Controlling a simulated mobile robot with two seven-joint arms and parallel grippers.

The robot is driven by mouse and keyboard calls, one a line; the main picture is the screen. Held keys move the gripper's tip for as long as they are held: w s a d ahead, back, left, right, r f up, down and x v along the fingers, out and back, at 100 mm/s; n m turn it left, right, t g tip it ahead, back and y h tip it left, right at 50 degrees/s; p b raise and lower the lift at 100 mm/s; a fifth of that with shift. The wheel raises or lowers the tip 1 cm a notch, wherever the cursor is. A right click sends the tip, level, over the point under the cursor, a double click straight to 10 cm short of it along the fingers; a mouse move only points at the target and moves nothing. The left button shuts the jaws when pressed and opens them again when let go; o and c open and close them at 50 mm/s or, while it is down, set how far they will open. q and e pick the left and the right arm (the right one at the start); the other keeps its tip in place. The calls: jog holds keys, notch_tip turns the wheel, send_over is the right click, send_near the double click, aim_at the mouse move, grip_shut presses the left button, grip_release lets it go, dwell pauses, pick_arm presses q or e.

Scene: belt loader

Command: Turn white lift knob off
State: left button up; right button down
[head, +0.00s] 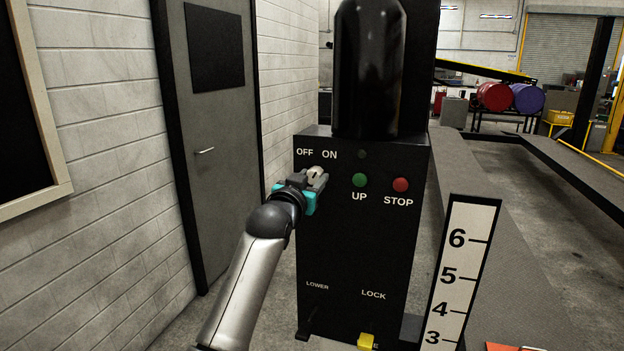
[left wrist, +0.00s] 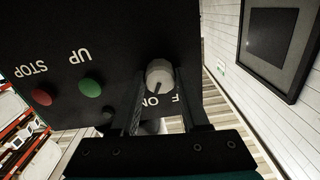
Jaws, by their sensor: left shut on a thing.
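The white lift knob (head: 316,172) is on the black control box (head: 350,240), below the OFF and ON labels. It also shows in the left wrist view (left wrist: 159,75) as a pale round knob with a dark mark near the ON lettering. My left gripper (head: 314,180) is shut on the knob, with one finger on each side of it. In the left wrist view its fingers (left wrist: 160,90) flank the knob and partly cover the OFF label. My right gripper is not in view.
A green UP button (head: 360,180) and a red STOP button (head: 400,185) sit right of the knob. A small dark lamp (head: 361,154) is above. A yellow LOCK lever (head: 366,341) is low. A numbered height scale (head: 460,270) stands at right; a brick wall (head: 90,150) is left.

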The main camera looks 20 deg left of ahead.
pick_arm(q)
grip_shut()
jog(key=shift+n+p, duration=0.9)
jog(key=shift+p, duration=0.1)
jog(key=n+p, duration=0.3)
jog(key=shift+r+n, duration=0.1)
jog(key=shift+n, duration=0.2)
jog(key=n+p, duration=0.2)
jog(key=n, duration=0.1)
jog(key=shift+n+p, duration=1)
jog(key=shift+n, duration=0.8)
